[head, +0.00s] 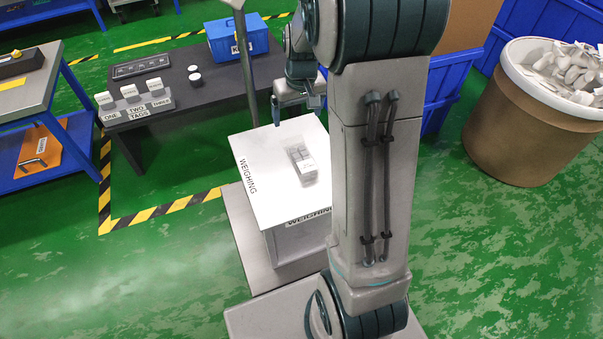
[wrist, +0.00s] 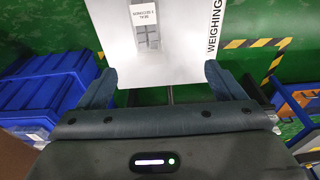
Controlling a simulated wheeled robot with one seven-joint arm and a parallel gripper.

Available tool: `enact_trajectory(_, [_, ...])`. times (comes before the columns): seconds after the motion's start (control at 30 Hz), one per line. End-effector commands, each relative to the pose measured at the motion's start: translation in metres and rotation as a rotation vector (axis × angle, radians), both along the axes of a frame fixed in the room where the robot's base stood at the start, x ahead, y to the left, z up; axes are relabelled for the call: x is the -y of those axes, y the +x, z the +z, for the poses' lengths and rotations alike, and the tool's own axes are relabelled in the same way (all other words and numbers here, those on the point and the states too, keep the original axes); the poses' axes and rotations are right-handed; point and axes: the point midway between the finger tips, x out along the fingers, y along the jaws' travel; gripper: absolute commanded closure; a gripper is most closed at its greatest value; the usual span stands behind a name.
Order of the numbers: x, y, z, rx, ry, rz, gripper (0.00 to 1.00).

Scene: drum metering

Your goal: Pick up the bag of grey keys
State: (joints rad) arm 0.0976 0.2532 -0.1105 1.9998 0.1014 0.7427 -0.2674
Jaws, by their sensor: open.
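A clear bag with grey pieces and a white label (head: 305,166), apparently the bag of grey keys, lies flat on the white weighing table (head: 258,170). It also shows near the top of the wrist view (wrist: 147,36), on the same white top (wrist: 188,62), with its label at the far end. My gripper (head: 297,103) is at the table's back edge, above and apart from the bag. In the wrist view my gripper (wrist: 160,82) has its two fingers wide apart, with nothing between them. The arm hides the table's right side in the head view.
A dark table (head: 180,98) at back left bears a blue box (head: 238,38), white weights and tag blocks. Blue bins (head: 445,85) stand behind the arm. A brown drum (head: 525,125) full of white pieces is at right. Green floor left of the weighing table is clear.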

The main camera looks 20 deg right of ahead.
Motion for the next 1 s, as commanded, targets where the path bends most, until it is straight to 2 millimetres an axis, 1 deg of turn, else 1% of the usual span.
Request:
enact_trajectory(0.03, [0.005,0.007,-0.036,-0.011,-0.001,-0.003,0.11])
enact_trajectory(0.1, [0.011,0.015,-0.060,-0.019,-0.004,-0.002,0.11])
enact_trajectory(0.2, [0.017,0.023,-0.084,-0.026,-0.007,-0.001,0.11])
enact_trajectory(0.3, [0.021,0.028,-0.098,-0.030,-0.010,0.000,0.11])
enact_trajectory(0.47, [0.023,0.031,-0.115,-0.037,-0.010,0.001,0.11])
enact_trajectory(0.7, [0.023,0.036,-0.161,-0.038,-0.010,0.000,0.11])
enact_trajectory(0.8, [0.024,0.038,-0.177,-0.036,-0.010,0.000,0.11])
enact_trajectory(0.9, [0.024,0.039,-0.185,-0.035,-0.011,0.001,0.11])
enact_trajectory(1.0, [0.024,0.040,-0.189,-0.034,-0.011,0.001,0.11])
